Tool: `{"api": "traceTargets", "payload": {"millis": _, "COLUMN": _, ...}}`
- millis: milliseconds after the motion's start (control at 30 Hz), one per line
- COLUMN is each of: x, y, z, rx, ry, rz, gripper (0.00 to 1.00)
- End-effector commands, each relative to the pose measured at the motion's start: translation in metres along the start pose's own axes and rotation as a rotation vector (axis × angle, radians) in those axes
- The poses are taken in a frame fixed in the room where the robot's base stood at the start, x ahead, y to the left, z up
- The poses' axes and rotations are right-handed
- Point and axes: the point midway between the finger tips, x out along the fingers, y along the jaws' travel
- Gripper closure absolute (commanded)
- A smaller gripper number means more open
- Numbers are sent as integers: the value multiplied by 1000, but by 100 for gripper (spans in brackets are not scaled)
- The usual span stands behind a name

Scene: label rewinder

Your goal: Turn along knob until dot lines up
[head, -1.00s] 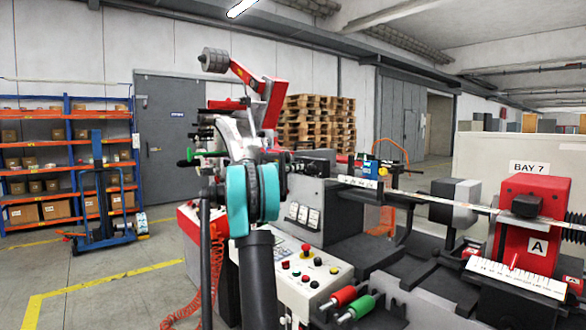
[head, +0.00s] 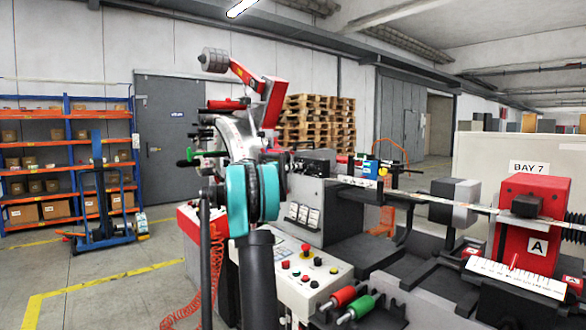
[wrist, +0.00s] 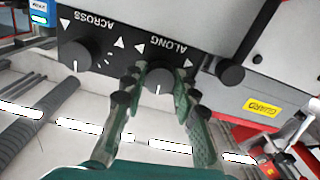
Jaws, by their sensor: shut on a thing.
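The along knob (wrist: 159,80) is a black round knob under the upside-down ALONG label in the wrist view. A white line on it points toward the bottom of the picture. My gripper (wrist: 160,93) has its two green fingers on either side of this knob and is shut on it. The across knob (wrist: 76,56), also black with a white line, is to the left on the same dark panel (wrist: 112,50). I cannot make out the dot. In the head view, my own arm hides the gripper and the knobs.
A black round part (wrist: 230,73) stands close to the right finger. A yellow GUARD label (wrist: 262,106) is further right. In the head view, the button console (head: 310,275) and red and green handles (head: 352,302) are low in front. Clear floor (head: 110,285) lies at left.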

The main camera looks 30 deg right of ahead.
Motion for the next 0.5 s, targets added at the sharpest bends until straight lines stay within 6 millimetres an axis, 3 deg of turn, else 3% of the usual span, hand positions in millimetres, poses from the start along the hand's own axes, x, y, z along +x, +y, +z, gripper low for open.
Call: {"api": "traceTargets", "payload": {"millis": 500, "x": 0, "y": 0, "z": 0, "rx": -328, "ry": 0, "rz": -1, "gripper": 100}}
